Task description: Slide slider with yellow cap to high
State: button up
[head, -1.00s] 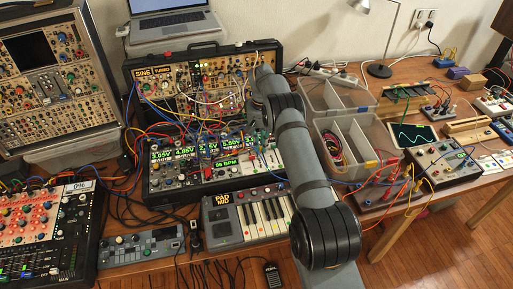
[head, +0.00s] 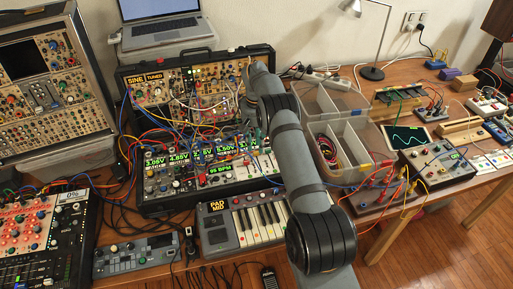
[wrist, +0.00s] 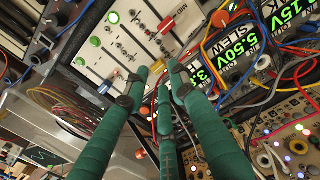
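In the wrist view, a pale slider panel (wrist: 128,42) carries several coloured caps. A small yellow cap (wrist: 157,67) shows right by my fingertips. Green caps (wrist: 95,41) and a red cap (wrist: 165,25) are on the same panel, with a blue one (wrist: 103,88) at its lower edge. My gripper (wrist: 158,72) has green fingers whose tips come close together over the panel. I cannot tell whether they touch or hold the yellow cap. In the head view, my arm largely hides the gripper and this panel.
Patch cables and lit displays (wrist: 235,42) crowd the right of the wrist view. In the head view, the synth case (head: 150,208) is full of cables. A keyboard (head: 225,228) stands in front, and clear bins (head: 345,145) stand right of my arm.

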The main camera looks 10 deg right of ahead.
aim_at(256, 153)
notch_tip(256, 153, up, 5)
jog(key=shift+d+r, duration=0.1)
dwell(0.4)
notch_tip(256, 153, down, 8)
jog(key=shift+s+r, duration=0.1)
jog(key=shift+r, duration=0.15)
jog(key=shift+a, duration=0.3)
jog(key=shift+s+d, duration=0.15)
jog(key=shift+s, duration=0.15)
jog(key=shift+f, duration=0.1)
dwell(1.0)
